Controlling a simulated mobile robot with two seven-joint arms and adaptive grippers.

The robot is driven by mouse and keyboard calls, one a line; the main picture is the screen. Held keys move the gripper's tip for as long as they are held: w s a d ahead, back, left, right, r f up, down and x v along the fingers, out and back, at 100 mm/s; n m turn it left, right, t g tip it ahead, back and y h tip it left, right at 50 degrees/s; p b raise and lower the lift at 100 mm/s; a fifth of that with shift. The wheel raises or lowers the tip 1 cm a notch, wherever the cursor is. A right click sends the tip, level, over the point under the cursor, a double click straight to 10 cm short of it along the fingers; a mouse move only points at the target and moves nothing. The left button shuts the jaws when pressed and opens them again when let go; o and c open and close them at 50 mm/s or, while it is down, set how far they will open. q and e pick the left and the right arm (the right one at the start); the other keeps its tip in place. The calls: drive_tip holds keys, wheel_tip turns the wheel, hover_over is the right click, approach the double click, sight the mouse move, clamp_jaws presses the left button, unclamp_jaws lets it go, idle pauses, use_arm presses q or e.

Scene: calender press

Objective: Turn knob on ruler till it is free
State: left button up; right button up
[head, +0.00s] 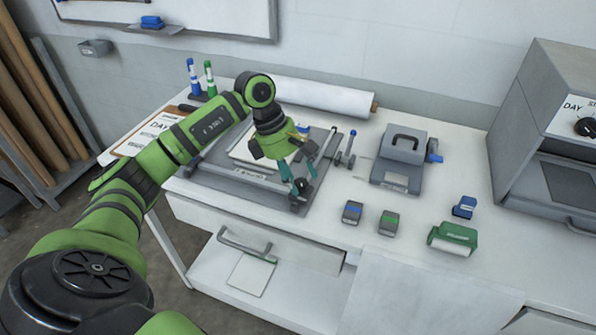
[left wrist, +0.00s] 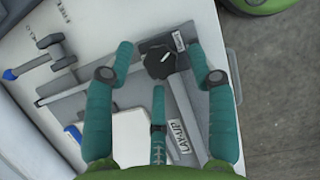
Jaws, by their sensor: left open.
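The ruler (head: 243,174) is a grey bar along the front edge of a dark grey board (head: 222,185). It also shows in the left wrist view (left wrist: 183,107) with a label on it. Its dark knob (head: 297,206) sits at the bar's right end. In the left wrist view the black knob (left wrist: 160,64) lies between the spread teal fingertips, with gaps showing around it. My left gripper (head: 300,180) is open and points down over the knob; it also shows in the left wrist view (left wrist: 158,55). I see no right gripper.
A lever (head: 351,146) with a blue tip stands right of the board. A grey handled press (head: 404,158) is farther right. Small blue and green blocks (head: 389,222) lie at the front. A paper roll (head: 325,97) lies behind. An open drawer (head: 290,247) juts below the tabletop.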

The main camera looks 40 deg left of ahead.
use_arm(q)
drive_tip(key=shift+d+f, duration=0.1)
drive_tip(key=shift+f, duration=0.2)
drive_tip(key=shift+c, duration=0.4)
drive_tip(key=c, duration=1)
drive_tip(key=shift+c, duration=0.2)
